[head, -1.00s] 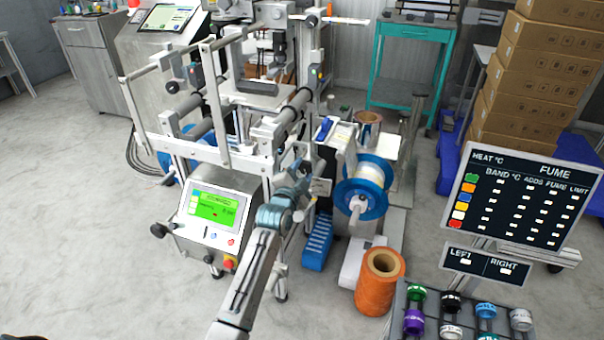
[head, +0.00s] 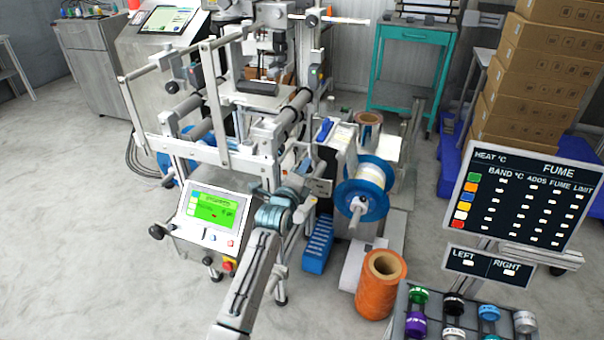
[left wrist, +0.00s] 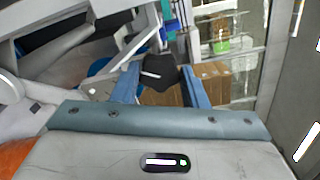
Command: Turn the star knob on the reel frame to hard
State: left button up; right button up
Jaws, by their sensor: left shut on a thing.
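The black star knob (left wrist: 160,73) with a white pointer line shows in the left wrist view. It sits between the two blue fingers of my left gripper (left wrist: 161,86), which is shut on it. In the head view my left gripper (head: 308,206) is at the front of the reel frame (head: 323,172), left of the blue-flanged reel (head: 362,200). The knob cannot be made out there. No hard or soft marking around the knob is readable. My right gripper is not in view.
An orange spool (head: 381,285) stands on the floor right of my left arm. A screen panel (head: 210,212) is at its left. A dark sign board (head: 522,199) and a rack of coloured rolls (head: 470,300) are at the right. The left floor is clear.

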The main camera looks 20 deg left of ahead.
pick_arm(q)
jog(key=shift+m+b, duration=0.6)
jog(key=shift+m, duration=4.9)
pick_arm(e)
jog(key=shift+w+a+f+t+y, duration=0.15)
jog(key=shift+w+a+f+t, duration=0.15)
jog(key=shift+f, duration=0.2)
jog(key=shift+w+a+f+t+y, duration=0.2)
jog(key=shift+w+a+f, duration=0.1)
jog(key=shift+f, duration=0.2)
pick_arm(q)
jog(key=o, duration=1)
jog(key=shift+s, duration=0.1)
